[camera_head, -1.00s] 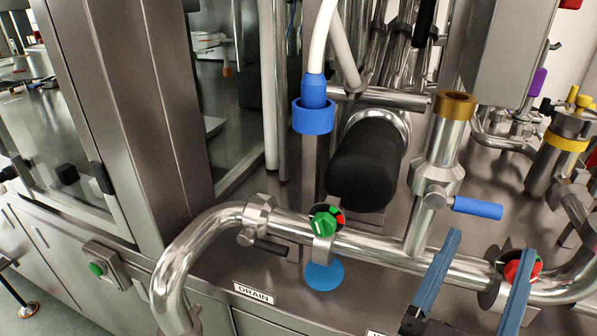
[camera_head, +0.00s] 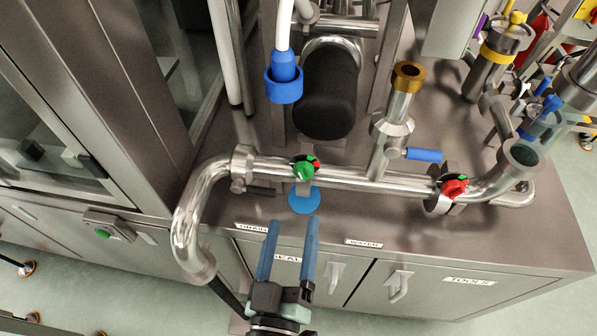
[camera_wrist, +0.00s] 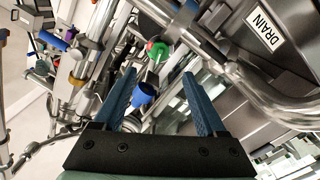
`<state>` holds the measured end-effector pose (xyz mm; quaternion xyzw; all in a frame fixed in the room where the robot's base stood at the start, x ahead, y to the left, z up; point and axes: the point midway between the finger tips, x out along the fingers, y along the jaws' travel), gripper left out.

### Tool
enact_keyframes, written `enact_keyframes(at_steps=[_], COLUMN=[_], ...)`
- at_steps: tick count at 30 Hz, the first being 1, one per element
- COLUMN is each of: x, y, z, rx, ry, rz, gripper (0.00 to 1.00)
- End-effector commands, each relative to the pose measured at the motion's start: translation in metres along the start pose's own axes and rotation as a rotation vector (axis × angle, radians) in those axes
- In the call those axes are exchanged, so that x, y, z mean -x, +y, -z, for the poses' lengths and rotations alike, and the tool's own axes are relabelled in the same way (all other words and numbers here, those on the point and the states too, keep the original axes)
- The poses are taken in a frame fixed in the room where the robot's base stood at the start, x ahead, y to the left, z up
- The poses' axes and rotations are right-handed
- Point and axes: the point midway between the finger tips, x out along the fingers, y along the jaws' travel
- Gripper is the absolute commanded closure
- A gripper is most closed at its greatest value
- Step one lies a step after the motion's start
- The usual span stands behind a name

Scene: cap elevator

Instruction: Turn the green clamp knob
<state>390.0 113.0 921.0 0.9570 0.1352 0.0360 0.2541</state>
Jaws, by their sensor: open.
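The green clamp knob (camera_head: 303,170) sits on a clamp around the horizontal steel pipe (camera_head: 340,177), above a round blue disc (camera_head: 304,200). A small red and black part shows behind the knob. In the wrist view the green knob (camera_wrist: 155,49) appears above the gap between the fingers. My gripper (camera_head: 296,220) is open and empty, its two long blue fingers pointing up toward the knob from the front of the bench. The fingers are apart from the knob. In the wrist view my gripper (camera_wrist: 162,74) also shows spread fingers.
A red knob (camera_head: 454,187) sits on the same pipe at right. A blue-handled valve (camera_head: 424,155) and brass-topped pipe (camera_head: 408,76) rise between them. A black cylinder (camera_head: 328,92) and blue hose connector (camera_head: 284,82) stand behind. DRAIN (camera_wrist: 265,31) labels the bench.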

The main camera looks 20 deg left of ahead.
Motion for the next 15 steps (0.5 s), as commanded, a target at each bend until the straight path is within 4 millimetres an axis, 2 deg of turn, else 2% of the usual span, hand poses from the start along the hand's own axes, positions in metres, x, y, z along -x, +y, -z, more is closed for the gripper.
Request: enact_keyframes(at_steps=[3, 15], x=[-0.021, -0.082], y=[0.001, 0.001], z=[0.002, 0.001], rx=[0.0, -0.002], ry=[0.004, 0.002], rz=[-0.001, -0.002], gripper=[0.26, 0.26])
